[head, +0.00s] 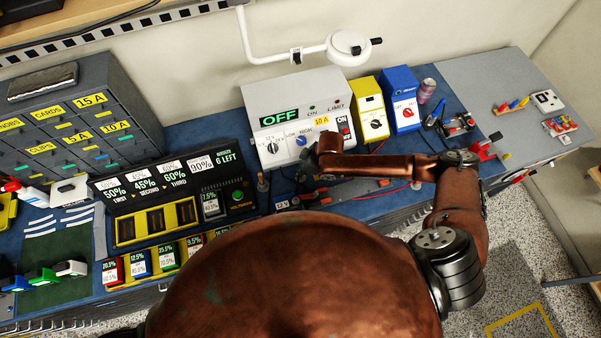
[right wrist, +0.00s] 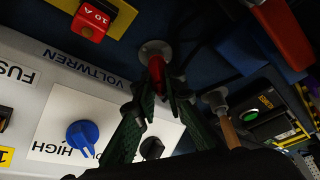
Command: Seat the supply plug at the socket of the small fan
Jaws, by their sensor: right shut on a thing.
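My right gripper (head: 306,168) reaches in from the right to the front of the grey supply box (head: 290,92), which shows OFF. In the right wrist view its green-black fingers (right wrist: 157,98) are shut on a red plug-like piece (right wrist: 157,68). That piece points at a round grey fitting (right wrist: 155,48) by the supply's front edge; I cannot tell whether it is seated or only touching. I cannot make out the small fan or its socket for certain. My left gripper is not in view.
A yellow box (head: 370,108) and a blue box (head: 402,98) stand right of the supply. A black battery-style rack (head: 165,195) is at the left. A wooden-handled post (right wrist: 228,130) stands close beside the fingers. A grey board (head: 500,80) lies at the right.

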